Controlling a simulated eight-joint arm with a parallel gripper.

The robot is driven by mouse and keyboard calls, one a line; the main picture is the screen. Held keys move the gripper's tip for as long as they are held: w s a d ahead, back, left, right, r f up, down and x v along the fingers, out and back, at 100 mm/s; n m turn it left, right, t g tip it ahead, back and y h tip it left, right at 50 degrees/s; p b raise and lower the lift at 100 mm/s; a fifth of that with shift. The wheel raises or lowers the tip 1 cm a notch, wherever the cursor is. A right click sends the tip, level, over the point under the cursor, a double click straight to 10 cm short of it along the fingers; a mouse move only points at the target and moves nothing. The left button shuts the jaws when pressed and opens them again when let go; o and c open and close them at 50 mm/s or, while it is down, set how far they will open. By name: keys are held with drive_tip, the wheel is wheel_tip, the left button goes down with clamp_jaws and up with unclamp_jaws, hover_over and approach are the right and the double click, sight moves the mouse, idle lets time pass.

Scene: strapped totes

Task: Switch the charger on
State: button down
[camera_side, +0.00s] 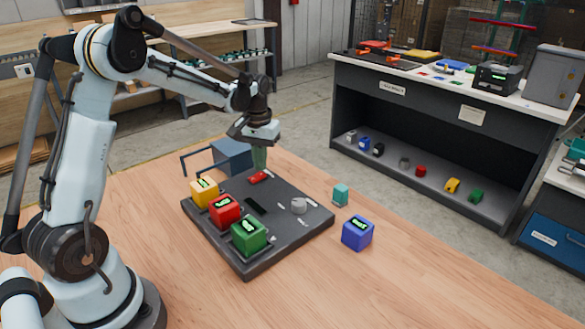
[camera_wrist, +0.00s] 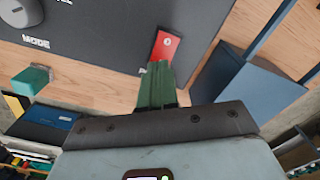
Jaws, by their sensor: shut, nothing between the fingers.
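The charger (camera_side: 290,232) is a dark flat slab on the wooden table. A yellow block (camera_side: 204,191), a red block (camera_side: 224,210) and a green block (camera_side: 249,235), each with a lit display, sit along its left side. A small red switch (camera_side: 260,177) is at its far edge and also shows in the wrist view (camera_wrist: 166,46), with a white mark on it. My gripper (camera_side: 259,158) is shut and empty, pointing down just over the switch. In the wrist view its green fingers (camera_wrist: 157,72) overlap the switch's near end; I cannot tell whether they touch it.
A grey knob (camera_side: 298,206), near the word MODE in the wrist view, stands on the charger. A teal block (camera_side: 341,195) and a blue block (camera_side: 357,233) lie right of the charger. The front table is clear.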

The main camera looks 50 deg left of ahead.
sight(261, 174)
drive_tip(key=shift+f, duration=0.8)
idle(0.4)
drive_tip(key=shift+r, duration=3.55)
drive_tip(key=shift+d, duration=0.1)
drive_tip(key=s+d+r+m+t, duration=0.1)
drive_tip(key=s+d+m+t, duration=0.1)
drive_tip(key=s+d, duration=0.2)
drive_tip(key=s+d+r+m+t, duration=0.1)
drive_tip(key=s+d+m+t, duration=0.1)
drive_tip(key=s+d, duration=0.3)
drive_tip(key=s+d+r+m+t, duration=0.1)
drive_tip(key=s+d+m+t, duration=0.1)
drive_tip(key=d, duration=0.5)
drive_tip(key=shift+s+d+t, duration=0.15)
drive_tip(key=shift+s+t, duration=0.45)
drive_tip(key=shift+s, duration=0.6)
